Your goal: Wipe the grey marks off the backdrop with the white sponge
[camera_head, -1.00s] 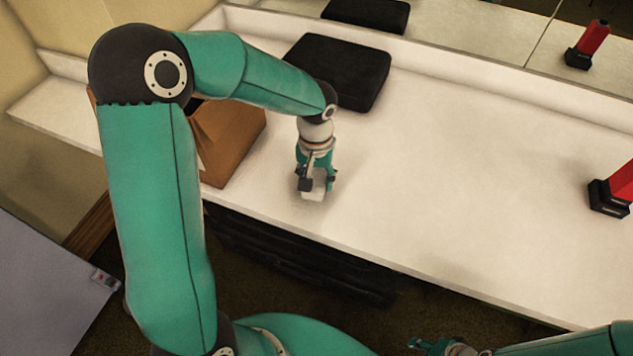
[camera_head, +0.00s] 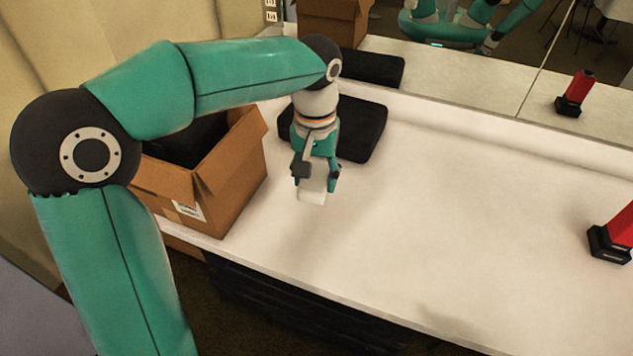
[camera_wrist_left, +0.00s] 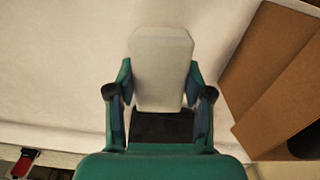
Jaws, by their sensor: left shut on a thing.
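The white sponge (camera_head: 312,197) is held in my left gripper (camera_head: 316,177), above the white backdrop (camera_head: 460,200). A gap or contact between sponge and backdrop cannot be told. In the left wrist view the sponge (camera_wrist_left: 160,60) sticks out ahead of the two fingers of the left gripper (camera_wrist_left: 160,95), which press on its sides. A faint grey patch (camera_head: 440,308) shows near the front edge of the backdrop; I cannot tell whether it is a mark or a shadow. No other clear grey mark shows. My right gripper is out of view.
An open cardboard box (camera_head: 238,180) stands left of the gripper, also in the wrist view (camera_wrist_left: 272,75). A black flat case (camera_head: 360,132) lies behind. A red and black object (camera_head: 612,240) stands at the right. A mirror (camera_head: 600,60) runs along the back. The middle is clear.

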